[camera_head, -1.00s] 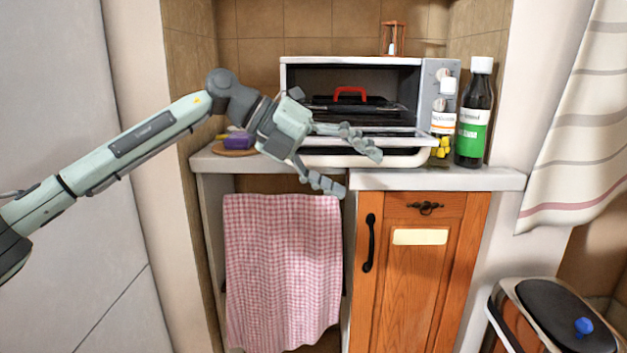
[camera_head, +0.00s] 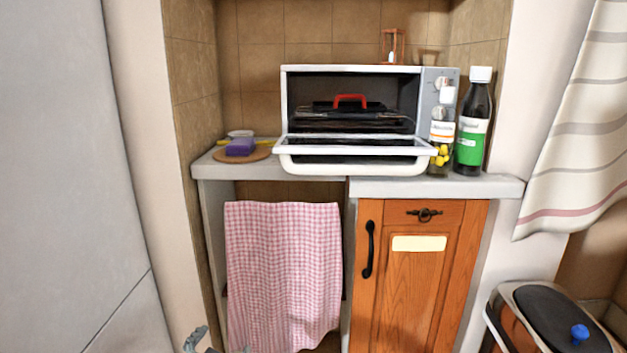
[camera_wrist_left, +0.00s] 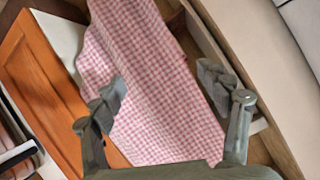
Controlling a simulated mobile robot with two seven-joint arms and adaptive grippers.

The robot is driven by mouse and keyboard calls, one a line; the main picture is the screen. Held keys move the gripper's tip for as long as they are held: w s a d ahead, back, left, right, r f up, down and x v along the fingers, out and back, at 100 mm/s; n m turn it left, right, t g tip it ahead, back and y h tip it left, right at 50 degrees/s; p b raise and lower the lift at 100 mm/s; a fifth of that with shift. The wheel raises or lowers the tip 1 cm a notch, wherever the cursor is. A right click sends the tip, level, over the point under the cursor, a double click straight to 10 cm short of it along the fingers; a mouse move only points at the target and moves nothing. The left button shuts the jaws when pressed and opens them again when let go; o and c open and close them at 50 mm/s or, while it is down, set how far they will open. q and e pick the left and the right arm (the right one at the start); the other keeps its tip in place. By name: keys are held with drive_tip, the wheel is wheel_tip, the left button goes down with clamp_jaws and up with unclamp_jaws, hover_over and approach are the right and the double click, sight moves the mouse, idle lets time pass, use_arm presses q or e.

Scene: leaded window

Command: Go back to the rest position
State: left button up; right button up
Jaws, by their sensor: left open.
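My left gripper (camera_wrist_left: 162,95) is open and empty in the left wrist view, its two fingers spread wide in front of the pink checked towel. In the head view only a small part of my left gripper (camera_head: 195,340) shows at the bottom edge, left of the towel (camera_head: 283,270); the rest is out of frame. My right gripper is not in view.
A toaster oven (camera_head: 423,100) with its door (camera_head: 355,168) lowered stands on the counter (camera_head: 435,185). Bottles (camera_head: 473,125) stand right of it, a round board (camera_head: 222,156) left. An orange cabinet (camera_head: 420,280) and a bin (camera_head: 510,318) are below. The space before the counter is clear.

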use_arm(q)
drive_tip(key=s+a+f+n+g, duration=0.1)
drive_tip(key=s+a+f+g, duration=0.1)
drive_tip(key=s+f, duration=0.4)
drive_tip(key=s+a+f+n+g, duration=0.1)
drive_tip(key=s+a+f+g, duration=0.2)
drive_tip(key=s, duration=1)
drive_tip(key=s+a+f+n+g+y, duration=0.1)
drive_tip(key=s+a+f+g, duration=0.2)
drive_tip(key=s+f+g, duration=0.2)
drive_tip(key=s+f, duration=0.3)
drive_tip(key=s, duration=0.1)
drive_tip(key=shift+s+f, duration=0.3)
drive_tip(key=shift+s, duration=0.1)
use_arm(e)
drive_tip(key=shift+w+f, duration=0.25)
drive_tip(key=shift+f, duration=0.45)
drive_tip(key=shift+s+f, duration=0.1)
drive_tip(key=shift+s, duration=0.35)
